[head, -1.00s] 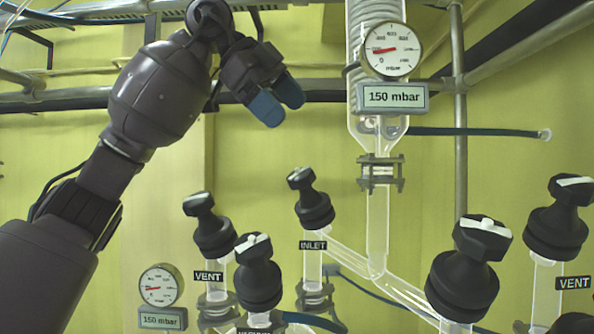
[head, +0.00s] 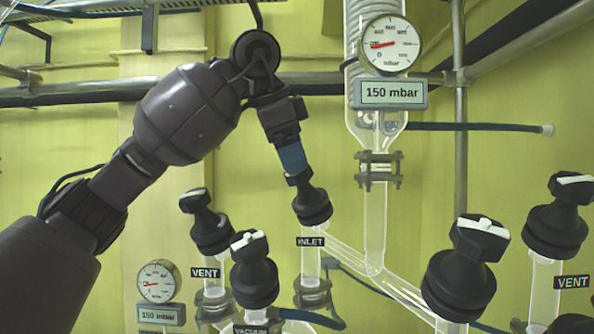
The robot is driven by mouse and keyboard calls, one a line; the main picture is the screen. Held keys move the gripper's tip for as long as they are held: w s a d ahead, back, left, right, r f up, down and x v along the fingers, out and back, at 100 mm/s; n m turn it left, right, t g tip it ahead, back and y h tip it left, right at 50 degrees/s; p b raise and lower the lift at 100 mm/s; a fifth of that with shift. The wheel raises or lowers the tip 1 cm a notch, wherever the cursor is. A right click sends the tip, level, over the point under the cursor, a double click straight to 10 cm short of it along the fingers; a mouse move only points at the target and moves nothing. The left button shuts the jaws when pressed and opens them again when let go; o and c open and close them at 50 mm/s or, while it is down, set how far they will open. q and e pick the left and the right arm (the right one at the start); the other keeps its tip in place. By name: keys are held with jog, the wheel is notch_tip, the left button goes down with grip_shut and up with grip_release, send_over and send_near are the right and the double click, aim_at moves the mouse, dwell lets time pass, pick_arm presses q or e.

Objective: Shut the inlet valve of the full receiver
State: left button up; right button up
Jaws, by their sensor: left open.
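The black inlet valve (head: 312,204) stands above the label INLET (head: 310,242) on a glass tube in the lower middle of the head view. My left gripper (head: 292,160) points down at the top of this valve. Its blue fingertips are right at the valve's handle and hide part of it. The fingers are open, and one finger overlaps the other from this side. I cannot tell whether they touch the handle. The receivers lie below the picture, so their filling does not show. My right gripper is not in view.
Close by on the left stand the vent valve (head: 208,226) and the vacuum valve (head: 254,276). At right are a large black valve (head: 462,272) and another vent valve (head: 556,222). A gauge (head: 391,44) with a 150 mbar display (head: 390,93) hangs before the glass column.

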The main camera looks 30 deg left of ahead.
aim_at(304, 176)
pick_arm(q)
jog(key=shift+p+x, duration=0.35)
jog(key=shift+x, duration=1.6)
jog(key=c, duration=0.9)
